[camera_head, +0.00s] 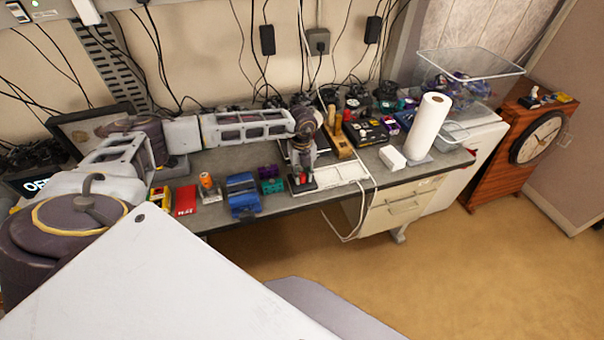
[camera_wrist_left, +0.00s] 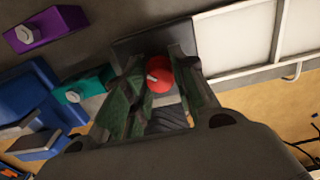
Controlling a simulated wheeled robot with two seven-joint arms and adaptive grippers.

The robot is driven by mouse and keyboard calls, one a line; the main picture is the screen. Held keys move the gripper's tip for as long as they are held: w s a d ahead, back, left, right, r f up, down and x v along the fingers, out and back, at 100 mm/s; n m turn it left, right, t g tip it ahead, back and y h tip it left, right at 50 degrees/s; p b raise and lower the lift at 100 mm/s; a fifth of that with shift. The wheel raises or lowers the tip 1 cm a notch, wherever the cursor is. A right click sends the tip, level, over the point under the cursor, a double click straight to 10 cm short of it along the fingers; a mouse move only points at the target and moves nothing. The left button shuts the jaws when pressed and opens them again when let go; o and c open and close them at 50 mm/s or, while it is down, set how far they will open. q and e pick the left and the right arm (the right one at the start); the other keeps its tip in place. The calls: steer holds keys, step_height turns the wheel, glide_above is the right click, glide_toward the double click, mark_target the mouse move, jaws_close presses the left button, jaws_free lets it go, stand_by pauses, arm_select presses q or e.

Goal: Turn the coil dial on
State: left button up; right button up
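A red round dial (camera_wrist_left: 159,75) with a white pointer mark sits on a dark box in the left wrist view. I take it for the coil dial, though no label can be read. My left gripper (camera_wrist_left: 157,62) is open, with one green-grey finger on each side of the dial. I cannot tell whether either finger touches it. In the head view my left gripper (camera_head: 302,179) points down at the dark box near the front edge of the bench and mostly hides the dial. My right gripper is not in view.
A teal box (camera_wrist_left: 85,92) and a purple box (camera_wrist_left: 45,29), both with pale knobs, stand nearby. A blue device (camera_head: 242,195) is left of my gripper and a white tray (camera_head: 340,172) is to its right. A paper towel roll (camera_head: 428,125) stands farther right.

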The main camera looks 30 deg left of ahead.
arm_select(q)
steer(key=c, duration=0.3)
